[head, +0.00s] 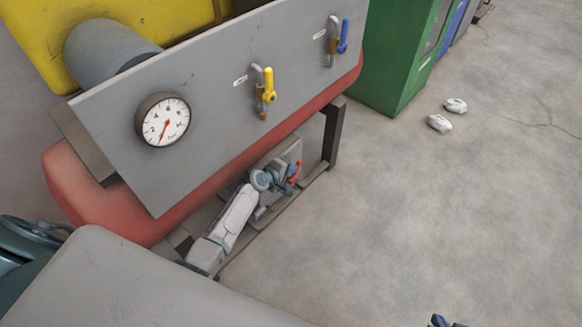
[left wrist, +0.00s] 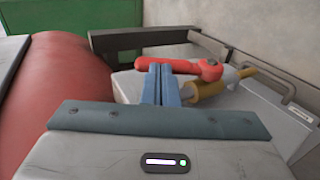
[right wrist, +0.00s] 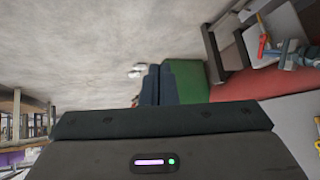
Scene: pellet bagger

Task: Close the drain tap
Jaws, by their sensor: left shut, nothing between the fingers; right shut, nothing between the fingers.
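A tap with a red lever (head: 293,172) and a brass body sits low beneath the sloped grey panel. In the left wrist view the red lever (left wrist: 185,67) lies nearly level, at an angle to the brass body (left wrist: 207,88). My left gripper (head: 283,171) is at this tap. Its fingers (left wrist: 161,84) are shut and empty, close to the lever; I cannot tell whether they touch. The red lever also shows in the right wrist view (right wrist: 262,44). My right gripper (head: 439,321) is shut and empty at the bottom edge of the head view, far from the tap.
The grey panel (head: 205,105) carries a dial gauge (head: 162,120), a yellow-handled tap (head: 268,86) and a blue-handled tap (head: 343,37). A red tank (left wrist: 75,88) and dark frame leg (head: 333,135) border the tap. White bags (head: 440,123) lie by the green cabinet (head: 402,60); the right floor is open.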

